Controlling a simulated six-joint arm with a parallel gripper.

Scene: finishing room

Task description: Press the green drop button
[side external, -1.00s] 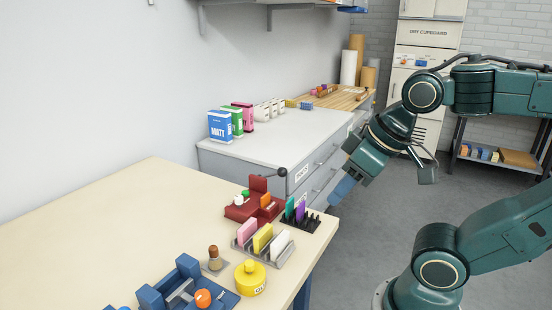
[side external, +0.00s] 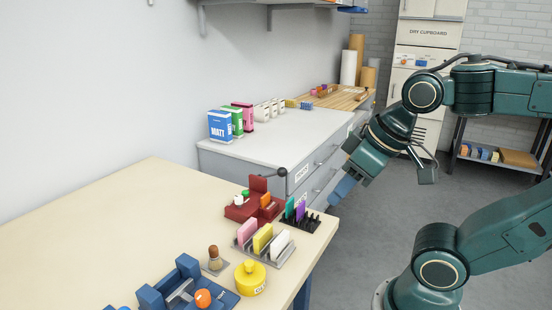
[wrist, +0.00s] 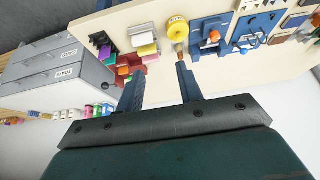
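The green button (side external: 245,193) is a small green cap on the red device (side external: 258,212), which stands near the far right corner of the cream bench. A lever with a black knob rises from this device. In the wrist view the red device (wrist: 124,72) shows partly behind one finger; I cannot make out the button clearly there. My gripper (side external: 342,190) hangs in the air to the right of the device, beyond the bench edge and apart from it. In the wrist view my gripper (wrist: 158,80) has its two fingers spread with nothing between them.
On the bench, a rack with coloured cards (side external: 263,243), a dark rack (side external: 300,220), a yellow pot (side external: 250,278), a brown-topped bottle (side external: 215,258) and a blue fixture (side external: 188,285) stand close to the red device. Grey drawers (side external: 318,170) stand behind. The bench's left side is clear.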

